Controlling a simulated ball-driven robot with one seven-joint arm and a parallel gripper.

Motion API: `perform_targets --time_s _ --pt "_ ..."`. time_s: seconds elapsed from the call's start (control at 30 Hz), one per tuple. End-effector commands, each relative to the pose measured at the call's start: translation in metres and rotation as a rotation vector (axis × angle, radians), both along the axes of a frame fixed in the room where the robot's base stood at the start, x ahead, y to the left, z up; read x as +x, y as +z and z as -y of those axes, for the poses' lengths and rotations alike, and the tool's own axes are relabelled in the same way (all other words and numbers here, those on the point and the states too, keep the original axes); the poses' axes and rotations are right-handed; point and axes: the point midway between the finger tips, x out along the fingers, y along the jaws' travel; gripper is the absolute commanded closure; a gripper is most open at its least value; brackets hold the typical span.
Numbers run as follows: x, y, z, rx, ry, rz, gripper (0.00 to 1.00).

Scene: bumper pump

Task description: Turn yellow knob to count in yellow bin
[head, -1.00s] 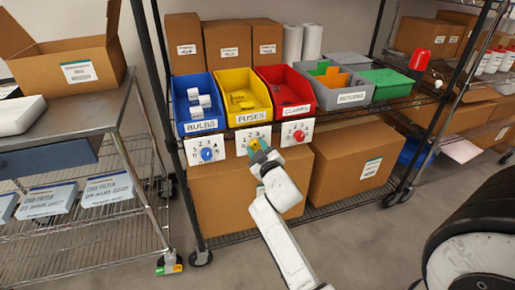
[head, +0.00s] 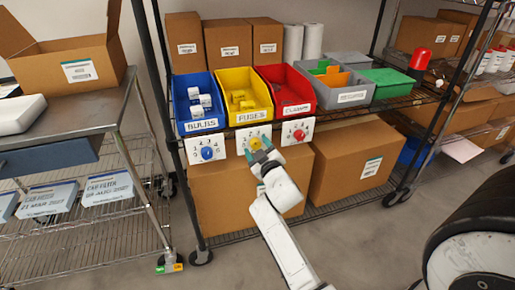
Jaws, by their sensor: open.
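The yellow knob (head: 256,143) is on a white dial plate (head: 241,137) below the yellow bin. My gripper (head: 259,150) is open at the knob, with its teal fingers apart on either side of it. I cannot tell whether they touch it. The knob's pointer and some of the dial numbers are too small or hidden to read. The yellow bin (head: 246,117), labelled FUSES, stands on the shelf above. It holds a few small yellow pieces (head: 240,99), which blend with the bin and are hard to count.
A blue bin (head: 187,119) with white boxes stands left, a red bin (head: 289,111) right. A blue knob (head: 207,153) and a red knob (head: 299,135) flank the yellow one. Cardboard boxes (head: 346,172) fill the lower shelf. A metal table (head: 70,128) stands left.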

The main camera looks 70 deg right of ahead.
Motion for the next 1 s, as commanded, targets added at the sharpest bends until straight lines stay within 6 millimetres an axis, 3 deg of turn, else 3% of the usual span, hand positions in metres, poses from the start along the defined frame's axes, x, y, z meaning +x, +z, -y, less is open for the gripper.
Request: perform_targets --time_s 0.6,1.0 --pt "-0.065 0.001 -0.07 0.001 0.001 -0.002 0.36" --pt "-0.071 0.003 -0.078 0.0 0.001 -0.001 0.36"
